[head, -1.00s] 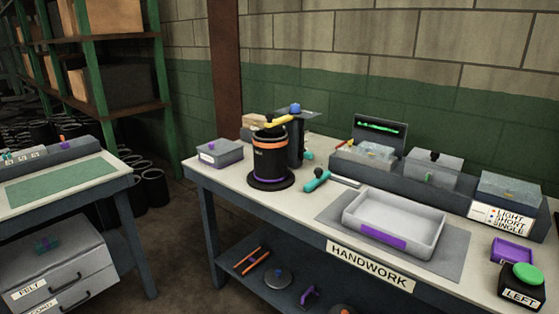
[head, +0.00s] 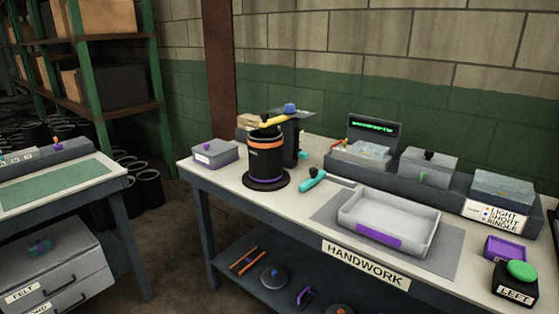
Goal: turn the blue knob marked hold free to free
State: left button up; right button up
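A small blue knob (head: 290,108) sits on top of a dark upright device (head: 291,135) at the back of the handwork table, behind a black cylinder. Any hold or free marking at the knob is too small to read, and I cannot tell which way the knob is set. A yellow lever (head: 276,121) lies across the top in front of it. Neither of my grippers is in view.
The black cylinder with orange bands (head: 265,160) stands in front of the device. A grey tray (head: 388,222), a teal-handled tool (head: 312,180), a purple-trimmed box (head: 214,152) and a green button (head: 522,270) are on the table (head: 300,212). Shelving (head: 158,80) stands at left.

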aim_at(290, 107)
jog(key=z, duration=0.6)
jog(key=j+z, duration=0.25)
jog(key=z, duration=0.2)
jog(key=i+j+z, duration=0.1)
jog(key=j+z, duration=0.2)
jog(key=z, duration=0.2)
jog(key=k+j+z, duration=0.1)
jog(key=j+z, duration=0.35)
jog(key=j, duration=0.25)
jog(key=k+j+z, duration=0.1)
jog(key=j, duration=0.3)
jog(key=j+z, duration=0.1)
jog(key=j, duration=0.3)
jog(key=k, duration=0.05)
